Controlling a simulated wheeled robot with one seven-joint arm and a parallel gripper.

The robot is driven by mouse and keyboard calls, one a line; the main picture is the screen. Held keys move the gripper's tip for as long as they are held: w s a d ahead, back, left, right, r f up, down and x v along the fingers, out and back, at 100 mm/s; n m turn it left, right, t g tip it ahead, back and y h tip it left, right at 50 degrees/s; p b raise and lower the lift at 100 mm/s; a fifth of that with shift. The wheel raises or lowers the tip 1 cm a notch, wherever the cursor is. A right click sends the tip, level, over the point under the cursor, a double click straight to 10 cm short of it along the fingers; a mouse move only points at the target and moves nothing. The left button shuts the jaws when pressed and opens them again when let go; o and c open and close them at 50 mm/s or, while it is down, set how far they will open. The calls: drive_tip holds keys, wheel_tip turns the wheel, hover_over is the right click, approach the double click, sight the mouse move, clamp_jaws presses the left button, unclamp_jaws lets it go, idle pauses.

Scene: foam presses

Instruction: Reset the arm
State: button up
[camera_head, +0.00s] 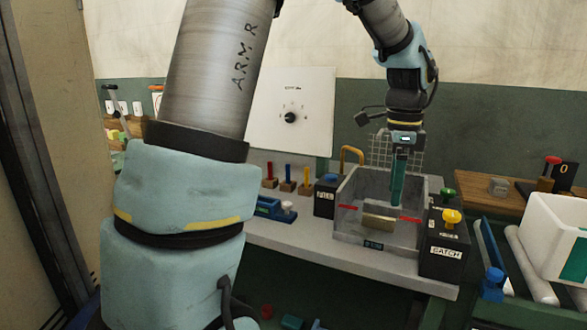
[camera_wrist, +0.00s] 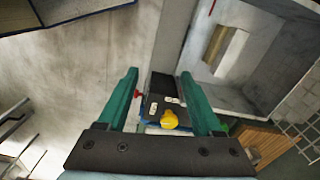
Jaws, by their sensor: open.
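My gripper (camera_head: 399,180) points downward over the grey open-topped press box (camera_head: 350,226), with its teal fingers reaching to the level of the box's interior. In the wrist view my gripper (camera_wrist: 158,75) has its two teal fingers wide apart with nothing between them. A tan block (camera_head: 379,221) lies on the floor of the press box, below the fingertips and apart from them. The block (camera_wrist: 228,48) also shows in the wrist view, inside the press box at the upper right. My arm rises from the left and bends over to the gripper.
A black BATCH box (camera_head: 445,236) with a yellow knob (camera_head: 452,216) and a green knob stands right of the press box. A black FILL box (camera_head: 324,200) stands on its left. A white bin (camera_head: 556,228) is at the right. A wire grid (camera_head: 381,150) stands behind.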

drive_tip(key=s+a+f+n, duration=0.1)
drive_tip(key=a+f+n, duration=0.2)
drive_tip(key=a+n, duration=0.3)
drive_tip(key=s+a+f+n+t, duration=0.1)
drive_tip(key=s+a+f+n, duration=0.1)
drive_tip(key=a+n, duration=0.5)
drive_tip(key=s+a+f+n, duration=0.2)
drive_tip(key=a+f+n, duration=0.3)
drive_tip(key=a, duration=0.9)
drive_tip(key=shift+a+n, duration=0.3)
drive_tip(key=shift+n, duration=0.8)
